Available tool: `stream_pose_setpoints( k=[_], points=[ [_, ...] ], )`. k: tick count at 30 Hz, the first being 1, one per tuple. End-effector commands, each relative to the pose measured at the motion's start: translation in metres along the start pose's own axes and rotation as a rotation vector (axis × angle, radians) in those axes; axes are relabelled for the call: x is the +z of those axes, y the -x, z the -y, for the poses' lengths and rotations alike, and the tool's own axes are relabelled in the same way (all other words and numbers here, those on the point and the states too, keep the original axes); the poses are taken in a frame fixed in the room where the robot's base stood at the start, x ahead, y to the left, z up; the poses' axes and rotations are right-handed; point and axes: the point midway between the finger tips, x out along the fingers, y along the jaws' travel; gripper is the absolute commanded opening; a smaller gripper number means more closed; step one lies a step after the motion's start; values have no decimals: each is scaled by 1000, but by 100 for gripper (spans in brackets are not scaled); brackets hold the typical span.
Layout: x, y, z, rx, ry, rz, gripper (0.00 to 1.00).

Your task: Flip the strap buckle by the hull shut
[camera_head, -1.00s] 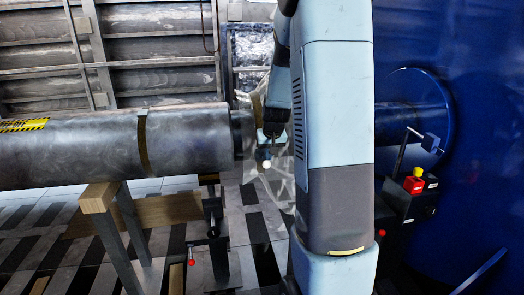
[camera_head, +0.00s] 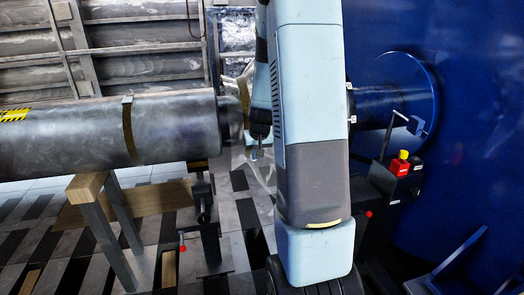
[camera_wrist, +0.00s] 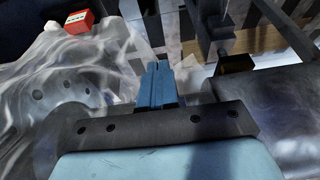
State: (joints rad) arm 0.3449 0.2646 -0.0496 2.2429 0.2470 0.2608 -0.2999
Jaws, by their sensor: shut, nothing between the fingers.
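My gripper (camera_head: 255,153) hangs at the right of the grey motor cylinder's end, partly hidden behind my arm. In the wrist view its two blue fingers (camera_wrist: 158,84) are together with nothing between them. The blue hull (camera_head: 470,150) stands at the right, with a round collar around a dark shaft. Small pale fittings (camera_head: 351,119) show at the arm's edge beside that shaft; I cannot tell whether they belong to the strap buckle. A brown strap (camera_head: 131,135) circles the grey cylinder, with a small metal piece on top. The buckle by the hull is not clearly visible.
The grey cylinder (camera_head: 60,140) rests over a wood-topped stand (camera_head: 85,187). A crumpled translucent sheet (camera_wrist: 80,85) lies beside my gripper. A red-and-yellow emergency stop box (camera_head: 400,165) stands before the hull. A red-knobbed lever (camera_head: 183,248) stands below the cylinder.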

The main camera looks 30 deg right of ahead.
Motion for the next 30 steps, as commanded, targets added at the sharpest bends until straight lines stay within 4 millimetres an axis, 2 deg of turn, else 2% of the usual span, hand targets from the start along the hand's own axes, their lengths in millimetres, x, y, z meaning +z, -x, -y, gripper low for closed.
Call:
stream_pose_setpoints(
  k=[20,23,28,30],
  points=[
    [-1,2,0,0,0,-1,0],
    [-4,11,-1,0,1,-3,0],
    [-11,39,-3,1,-1,-5,0],
    [-3,47,-3,0,-1,-1,0]
  ],
)
